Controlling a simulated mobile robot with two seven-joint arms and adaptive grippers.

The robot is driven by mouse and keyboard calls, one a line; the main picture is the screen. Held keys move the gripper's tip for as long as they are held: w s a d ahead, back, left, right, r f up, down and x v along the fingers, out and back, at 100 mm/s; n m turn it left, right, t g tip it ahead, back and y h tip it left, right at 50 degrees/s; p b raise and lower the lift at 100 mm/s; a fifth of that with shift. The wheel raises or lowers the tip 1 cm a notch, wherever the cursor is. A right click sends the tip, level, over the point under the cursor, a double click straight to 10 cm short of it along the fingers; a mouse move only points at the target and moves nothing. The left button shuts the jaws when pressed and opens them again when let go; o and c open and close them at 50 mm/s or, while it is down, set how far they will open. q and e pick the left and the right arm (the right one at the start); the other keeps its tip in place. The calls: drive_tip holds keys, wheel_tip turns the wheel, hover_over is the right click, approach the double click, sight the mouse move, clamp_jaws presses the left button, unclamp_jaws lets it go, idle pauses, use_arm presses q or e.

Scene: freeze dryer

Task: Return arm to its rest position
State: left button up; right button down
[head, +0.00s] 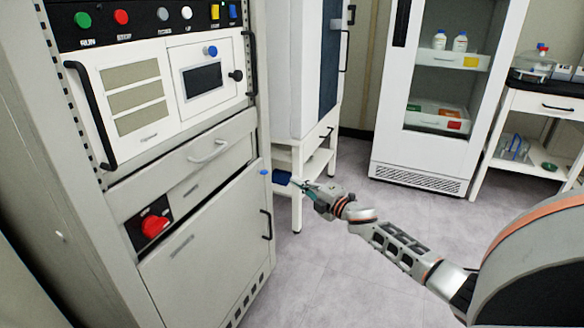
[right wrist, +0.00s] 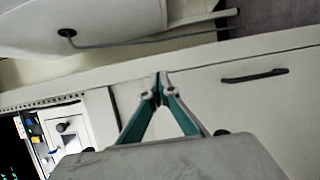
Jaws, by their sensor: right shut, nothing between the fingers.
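My right gripper (head: 299,184) reaches from the right side of the head view toward the right edge of the control cabinet (head: 185,160). Its fingers look closed with nothing between them. The right wrist view shows the teal fingers (right wrist: 160,82) meeting at their tips, in front of pale cabinet panels (right wrist: 240,85) with a black handle. Whether the fingertips touch anything cannot be told. My left gripper is not in view.
The cabinet carries a red rotary switch (head: 154,226) and black handles. A white stand (head: 297,213) is behind my gripper. A glass-door cabinet (head: 440,95) and a side table (head: 545,103) stand farther back. Grey floor (head: 345,265) is open between them.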

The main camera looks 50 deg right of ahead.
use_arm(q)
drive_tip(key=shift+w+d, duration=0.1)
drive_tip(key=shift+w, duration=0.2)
use_arm(e)
drive_tip(key=s+d, duration=0.4)
drive_tip(key=d, duration=0.3)
drive_tip(key=shift+d, duration=0.4)
